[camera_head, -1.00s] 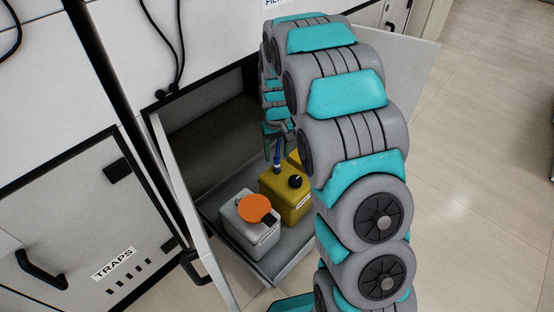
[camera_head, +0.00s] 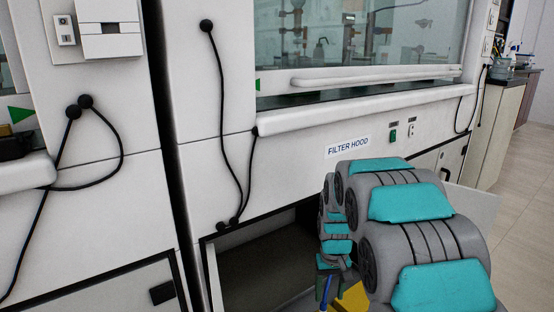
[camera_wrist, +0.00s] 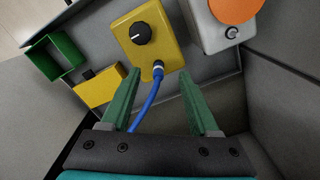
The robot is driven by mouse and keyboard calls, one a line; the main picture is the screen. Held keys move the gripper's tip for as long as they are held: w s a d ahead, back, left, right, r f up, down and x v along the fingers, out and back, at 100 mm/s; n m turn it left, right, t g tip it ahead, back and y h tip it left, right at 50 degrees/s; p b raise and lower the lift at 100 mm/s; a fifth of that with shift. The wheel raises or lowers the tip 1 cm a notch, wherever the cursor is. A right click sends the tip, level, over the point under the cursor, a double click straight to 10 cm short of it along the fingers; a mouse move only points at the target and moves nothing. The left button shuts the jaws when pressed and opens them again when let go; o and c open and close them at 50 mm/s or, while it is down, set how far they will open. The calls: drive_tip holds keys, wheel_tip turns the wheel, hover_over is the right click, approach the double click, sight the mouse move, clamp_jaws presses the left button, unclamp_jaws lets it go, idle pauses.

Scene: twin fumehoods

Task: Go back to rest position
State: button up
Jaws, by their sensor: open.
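In the wrist view my gripper (camera_wrist: 158,75) is open, its two green fingers spread above a yellow canister (camera_wrist: 160,60) with a black knob. A blue hose (camera_wrist: 150,103) is attached to a fitting on that canister and passes between the fingers; neither finger visibly closes on it. In the head view my arm reaches down into the open cabinet (camera_head: 262,270) under the filter hood. The fingers are mostly out of view there. The blue hose (camera_head: 325,290) and part of a yellow container (camera_head: 353,298) show at the bottom edge.
A light grey canister (camera_wrist: 207,27) with an orange top (camera_wrist: 235,8) stands beside the yellow one. A green open-topped box (camera_wrist: 56,55) and a smaller yellow container (camera_wrist: 98,88) are at left. Cabinet walls (camera_wrist: 285,110) are close. An open door (camera_head: 478,212) stands right of my arm.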

drive_tip(key=s+r+p, duration=0.1)
drive_tip(key=s+r, duration=0.4)
drive_tip(key=s, duration=0.7)
drive_tip(key=s+r+g+p, duration=0.1)
drive_tip(key=s+r, duration=0.4)
drive_tip(key=s, duration=0.7)
drive_tip(key=s+r+p, duration=0.2)
drive_tip(key=s+r, duration=0.2)
drive_tip(key=s, duration=0.7)
drive_tip(key=shift+s+r+m+g, duration=0.3)
drive_tip(key=shift+s+r, duration=0.1)
